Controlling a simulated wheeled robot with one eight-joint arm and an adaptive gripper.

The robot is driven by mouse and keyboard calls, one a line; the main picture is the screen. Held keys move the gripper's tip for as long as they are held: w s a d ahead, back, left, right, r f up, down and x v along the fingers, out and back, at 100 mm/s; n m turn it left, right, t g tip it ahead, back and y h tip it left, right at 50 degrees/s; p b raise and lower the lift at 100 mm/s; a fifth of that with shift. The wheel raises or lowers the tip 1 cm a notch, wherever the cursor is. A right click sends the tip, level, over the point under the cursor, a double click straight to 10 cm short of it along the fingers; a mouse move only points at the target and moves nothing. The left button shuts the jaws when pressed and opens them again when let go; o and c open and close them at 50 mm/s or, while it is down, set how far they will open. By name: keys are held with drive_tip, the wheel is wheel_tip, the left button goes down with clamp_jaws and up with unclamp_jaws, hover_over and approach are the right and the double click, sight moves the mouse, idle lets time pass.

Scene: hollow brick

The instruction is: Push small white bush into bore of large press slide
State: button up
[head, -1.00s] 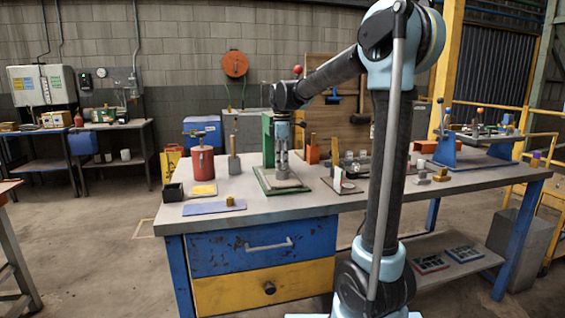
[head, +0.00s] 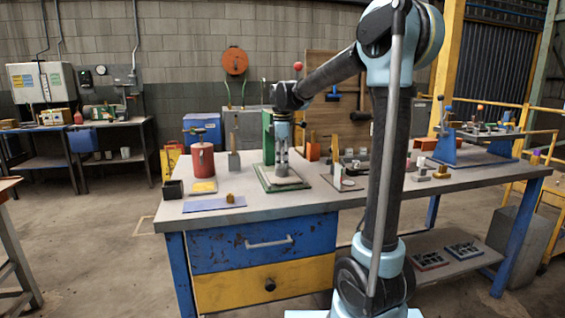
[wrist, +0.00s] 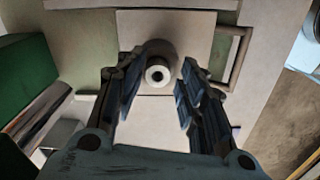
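My gripper (head: 282,174) points straight down over the press base (head: 262,182), a plate with a green edge, beside a green upright (head: 267,138). In the wrist view its two dark fingers (wrist: 160,78) stand apart, with a gap on each side of a small white ring (wrist: 157,74), which looks like the small white bush. The ring has a dark hole and sits centred at a round grey part, probably the large press slide (wrist: 158,50), above a pale square plate (wrist: 190,35). I cannot tell how deep the ring sits in any bore.
A red canister (head: 201,162), a black box (head: 173,190) and a blue mat (head: 213,204) lie to the left on the bench. An orange block (head: 312,152) and small fixtures stand to the right. The bench front is mostly clear.

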idle(0.3)
wheel_tip(320, 180, up, 12)
idle(0.6)
drive_tip(key=shift+f, duration=0.1)
